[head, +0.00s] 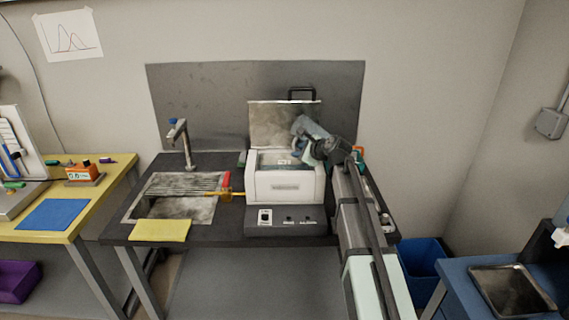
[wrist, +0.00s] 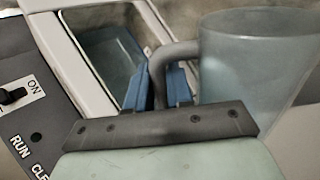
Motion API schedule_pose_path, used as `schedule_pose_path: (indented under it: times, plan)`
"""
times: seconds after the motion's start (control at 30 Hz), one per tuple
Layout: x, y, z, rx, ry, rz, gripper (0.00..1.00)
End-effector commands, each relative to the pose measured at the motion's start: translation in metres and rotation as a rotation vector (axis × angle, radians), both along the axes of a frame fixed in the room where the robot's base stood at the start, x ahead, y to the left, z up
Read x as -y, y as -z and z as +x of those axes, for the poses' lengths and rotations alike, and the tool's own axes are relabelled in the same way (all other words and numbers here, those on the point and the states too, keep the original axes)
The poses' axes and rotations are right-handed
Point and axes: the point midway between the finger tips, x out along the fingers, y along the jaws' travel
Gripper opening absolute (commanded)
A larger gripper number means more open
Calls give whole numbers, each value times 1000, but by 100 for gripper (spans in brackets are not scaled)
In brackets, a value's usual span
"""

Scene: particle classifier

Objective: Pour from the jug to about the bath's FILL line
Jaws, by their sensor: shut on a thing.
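The bath is a white box (head: 285,190) on the dark bench, with its lid (head: 270,125) raised at the back. Its open basin shows in the wrist view (wrist: 112,52), with liquid or a bluish inner wall visible; I cannot tell the level. The FILL line is not legible. The translucent blue-grey jug (wrist: 255,65) is held by its dark handle between my gripper's blue fingers (wrist: 168,85). In the head view the jug (head: 306,126) looks tilted above the bath's right rear, partly hidden by my gripper (head: 318,146). No stream is visible.
A control panel (head: 287,221) with switches fronts the bath. Left are a sink (head: 160,208), a tap (head: 180,140), a red-and-yellow tool (head: 226,186) and a yellow cloth (head: 160,230). A dark backboard (head: 200,100) stands close behind. A blue bin (head: 422,258) is at right.

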Motion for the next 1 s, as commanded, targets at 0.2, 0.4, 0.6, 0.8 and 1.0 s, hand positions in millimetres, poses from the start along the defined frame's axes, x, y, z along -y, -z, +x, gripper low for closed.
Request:
schedule_pose_path:
  times: [0.2, 0.4, 0.6, 0.8, 1.0]
  plan:
    - [0, -1, 0, 5, 0, -13, 0]
    - [0, -1, 1, 7, 0, -25, 0]
    - [2, -1, 1, 9, 1, -36, 0]
    - [2, -2, 0, 12, 2, -48, 0]
    - [2, -2, 1, 14, 2, -61, 0]
